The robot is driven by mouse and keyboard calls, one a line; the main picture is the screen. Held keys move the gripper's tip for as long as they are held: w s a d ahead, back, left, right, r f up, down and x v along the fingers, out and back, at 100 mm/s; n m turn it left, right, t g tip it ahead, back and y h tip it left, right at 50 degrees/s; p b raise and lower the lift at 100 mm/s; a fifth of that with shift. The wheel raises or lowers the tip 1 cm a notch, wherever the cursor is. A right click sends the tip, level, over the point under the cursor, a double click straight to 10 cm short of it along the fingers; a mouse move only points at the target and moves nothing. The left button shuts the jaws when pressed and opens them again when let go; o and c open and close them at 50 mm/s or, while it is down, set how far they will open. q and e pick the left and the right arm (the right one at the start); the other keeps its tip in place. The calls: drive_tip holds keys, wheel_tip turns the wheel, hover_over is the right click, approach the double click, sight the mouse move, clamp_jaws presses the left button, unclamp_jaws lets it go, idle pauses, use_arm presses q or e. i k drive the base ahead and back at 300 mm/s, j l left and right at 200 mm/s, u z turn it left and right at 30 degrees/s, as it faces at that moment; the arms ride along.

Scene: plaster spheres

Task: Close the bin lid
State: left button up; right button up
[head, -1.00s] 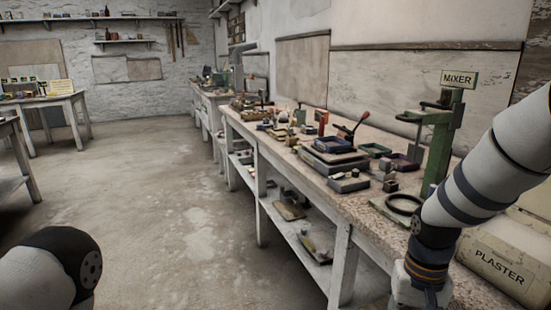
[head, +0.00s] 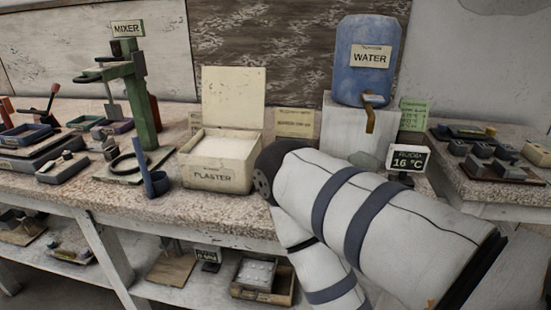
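The plaster bin (head: 218,178) is a cream box labelled PLASTER on the workbench, in the middle of the head view. Its lid (head: 233,98) stands upright at the back, so the bin is open, with white powder (head: 226,144) inside. My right arm crosses the lower right of the view, its dark joint close to the bin's right side; I cannot tell if they touch. Neither gripper shows in the view.
A green mixer (head: 142,95) stands left of the bin, with a blue upright scoop or handle (head: 150,178) between them. A blue water container (head: 367,60) sits on a white block to the right. A small temperature display (head: 408,160) stands behind my arm. Trays fill the bench's left.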

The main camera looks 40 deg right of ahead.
sight(233, 98)
drive_tip(key=z, duration=0.8)
